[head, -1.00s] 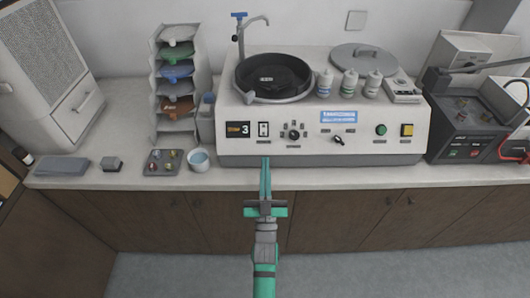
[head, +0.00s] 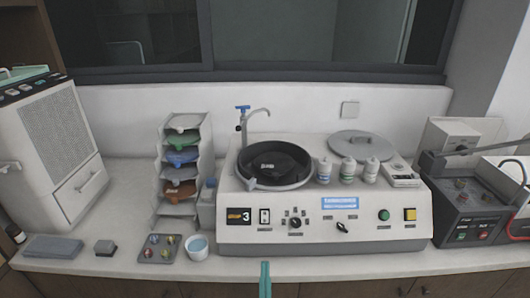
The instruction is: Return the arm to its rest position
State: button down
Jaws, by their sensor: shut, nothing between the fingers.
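My gripper (head: 265,279) shows at the bottom of the head view, only its green fingertips in frame. The fingers are together and nothing is between them. They sit in front of the bench's front edge, below the white grinding machine (head: 330,232), and appear clear of it. The rest of my arm is out of the picture.
The white bench (head: 130,208) holds the machine with its dark round bowl (head: 273,165). A shelf rack (head: 183,172), a tray of small samples (head: 159,248), a white cup (head: 197,247) and bottles (head: 347,169) stand around. A dark device (head: 472,212) is at right.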

jog(key=s+f+g, duration=0.1)
jog(key=s+f, duration=0.2)
jog(key=s, duration=0.3)
jog(key=s+a+f+g, duration=0.1)
jog(key=s+f+g, duration=0.15)
jog(key=s, duration=0.45)
jog(key=s+f+g, duration=0.1)
jog(key=s+f, duration=0.2)
jog(key=s, duration=0.3)
jog(key=s+d+r+g, duration=0.1)
jog(key=s+g, duration=0.3)
jog(key=s, duration=1.4)
jog(key=shift+r+g, duration=0.35)
jog(key=shift+s, duration=0.1)
